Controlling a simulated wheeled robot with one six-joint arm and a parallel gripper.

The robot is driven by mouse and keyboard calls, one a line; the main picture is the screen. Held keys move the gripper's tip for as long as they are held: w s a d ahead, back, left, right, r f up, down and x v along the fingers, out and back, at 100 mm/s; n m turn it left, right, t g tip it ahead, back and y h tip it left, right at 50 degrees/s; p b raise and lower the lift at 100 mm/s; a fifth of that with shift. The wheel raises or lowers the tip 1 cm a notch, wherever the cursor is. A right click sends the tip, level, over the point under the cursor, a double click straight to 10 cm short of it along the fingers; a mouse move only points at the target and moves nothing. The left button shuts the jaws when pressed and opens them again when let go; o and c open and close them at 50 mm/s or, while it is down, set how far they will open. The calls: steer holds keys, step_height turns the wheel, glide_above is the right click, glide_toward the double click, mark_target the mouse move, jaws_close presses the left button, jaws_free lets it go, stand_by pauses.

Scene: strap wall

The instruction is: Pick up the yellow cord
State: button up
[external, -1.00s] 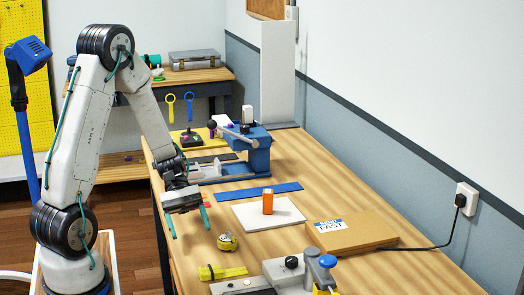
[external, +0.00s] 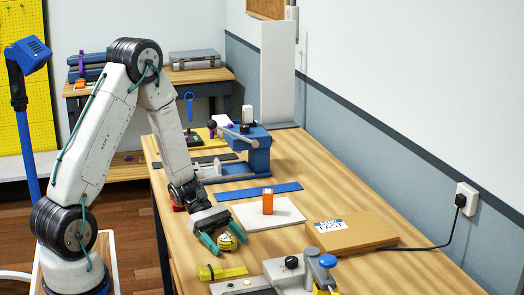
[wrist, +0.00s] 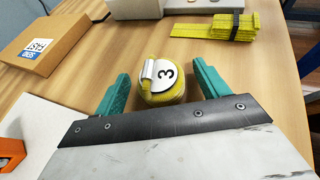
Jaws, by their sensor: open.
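My gripper (external: 225,240) is open and low over the bench. In the wrist view my gripper (wrist: 160,72) has one green finger on each side of the coil, with a visible gap on both sides. Whether the fingers touch the bench is unclear.
A flat yellow folded strap with a dark band (external: 222,272) lies nearer the bench's front. A grey metal device (external: 292,272) stands beside it. A cardboard box (external: 350,232) and a white board (external: 285,215) with an orange block (external: 267,201) lie to the right.

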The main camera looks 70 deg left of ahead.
steer(key=shift+d, duration=0.1)
steer(key=c, duration=1.1)
steer(key=shift+o, duration=0.2)
